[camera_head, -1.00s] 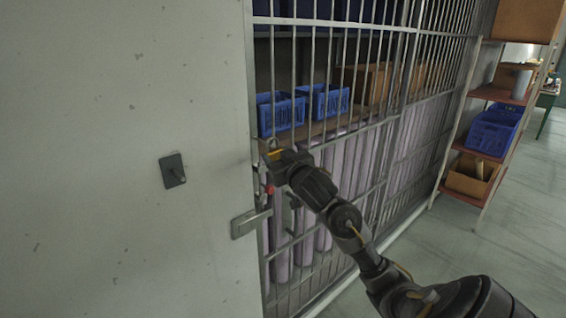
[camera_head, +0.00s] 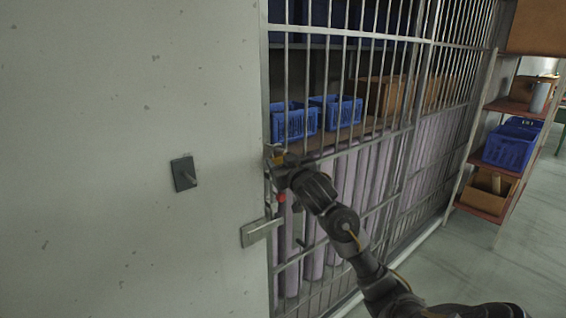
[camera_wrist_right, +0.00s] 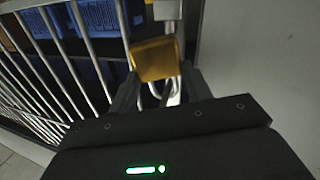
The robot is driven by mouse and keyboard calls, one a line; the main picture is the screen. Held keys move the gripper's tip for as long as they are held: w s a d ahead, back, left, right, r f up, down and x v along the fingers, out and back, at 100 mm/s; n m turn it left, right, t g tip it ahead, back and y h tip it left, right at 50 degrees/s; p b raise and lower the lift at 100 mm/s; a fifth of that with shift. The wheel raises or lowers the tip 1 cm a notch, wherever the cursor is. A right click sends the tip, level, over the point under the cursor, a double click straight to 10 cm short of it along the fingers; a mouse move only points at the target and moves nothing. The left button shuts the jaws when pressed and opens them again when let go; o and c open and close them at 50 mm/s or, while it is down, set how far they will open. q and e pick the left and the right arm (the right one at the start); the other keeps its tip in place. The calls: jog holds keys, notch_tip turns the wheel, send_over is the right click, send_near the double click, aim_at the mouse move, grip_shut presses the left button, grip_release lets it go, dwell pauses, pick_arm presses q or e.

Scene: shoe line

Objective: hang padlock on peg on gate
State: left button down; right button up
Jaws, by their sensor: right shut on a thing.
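The padlock (camera_head: 279,158) is small, with a yellow body; it also shows in the right wrist view (camera_wrist_right: 154,60). My right gripper (camera_head: 281,167) is shut on it, with the fingers on either side of the body in the wrist view. The gripper is in front of the left edge of the barred gate (camera_head: 267,90). A dark plate with a short stub peg (camera_head: 185,174) is on the pale panel, left of the gripper and apart from the padlock. Whether another peg is behind the gripper is hidden. My left gripper is out of view.
A metal latch (camera_head: 262,231) spans the panel and gate edge below the gripper, with a red knob (camera_head: 281,198) above it. Blue crates (camera_head: 335,111) stand behind the bars. A shelf rack (camera_head: 490,160) stands at right. The floor before it is clear.

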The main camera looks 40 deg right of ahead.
dwell(0.4)
jog(key=o, duration=1)
jog(key=shift+o, duration=0.9)
jog(key=shift+f, duration=0.1)
jog(key=shift+s+a, duration=0.1)
jog(key=shift+s, duration=0.1)
jog(key=p+v, duration=0.1)
jog(key=v, duration=0.9)
jog(key=shift+s, duration=0.3)
